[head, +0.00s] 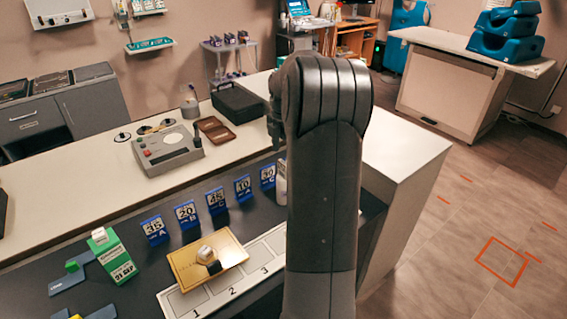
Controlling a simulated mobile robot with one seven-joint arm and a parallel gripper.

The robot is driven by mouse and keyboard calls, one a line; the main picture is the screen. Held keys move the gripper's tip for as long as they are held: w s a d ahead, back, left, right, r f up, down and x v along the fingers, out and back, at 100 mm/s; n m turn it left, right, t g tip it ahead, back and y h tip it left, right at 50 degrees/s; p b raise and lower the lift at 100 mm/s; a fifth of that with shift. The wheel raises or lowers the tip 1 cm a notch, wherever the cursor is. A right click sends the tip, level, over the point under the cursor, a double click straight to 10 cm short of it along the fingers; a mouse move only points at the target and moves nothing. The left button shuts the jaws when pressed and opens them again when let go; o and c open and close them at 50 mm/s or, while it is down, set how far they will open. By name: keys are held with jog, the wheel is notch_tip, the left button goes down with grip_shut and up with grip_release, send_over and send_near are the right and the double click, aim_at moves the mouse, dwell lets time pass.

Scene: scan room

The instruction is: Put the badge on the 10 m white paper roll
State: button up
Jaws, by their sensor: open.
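I cannot single out a badge or a roll marked 10 m. A small rounded whitish object (206,253) with a dark patch at its front rests on a gold tray (184,267); whether it is a paper roll is unclear. A row of upright blue cards carries numbers, among them a card reading 10 (243,188). A white object (281,185) is partly hidden behind my arm, beside the rightmost card. My raised arm fills the middle of the head view.
A green and white box (113,258) stands left on the dark counter. Behind are a grey device (168,148), a brown tray (216,131) and a black case (239,102). My arm hides the counter behind it.

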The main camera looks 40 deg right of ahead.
aim_at(283, 162)
notch_tip(283, 162, up, 5)
jog(key=shift+a+f, duration=0.1)
jog(key=s+a+r+m+t, duration=0.1)
jog(key=s+a+r+m, duration=0.2)
jog(key=a, duration=0.4)
jog(key=s+a+r+m+t+h, duration=0.1)
jog(key=s+a+r+m, duration=0.25)
jog(key=a, duration=0.35)
jog(key=s+a+r+m, duration=0.2)
jog(key=s+a, duration=0.1)
jog(key=a, duration=0.4)
jog(key=s+a+f+m+t, duration=0.1)
jog(key=s+a+m, duration=0.3)
jog(key=s, duration=0.4)
jog(key=s+a+f+m+t+y, duration=0.1)
jog(key=s+a+f+m+t, duration=0.1)
jog(key=s+a+m, duration=0.3)
jog(key=s+a, duration=0.2)
jog(key=s, duration=0.1)
jog(key=shift+s+f+t, duration=0.15)
jog(key=shift+f+t, duration=0.15)
jog(key=shift+m, duration=0.25)
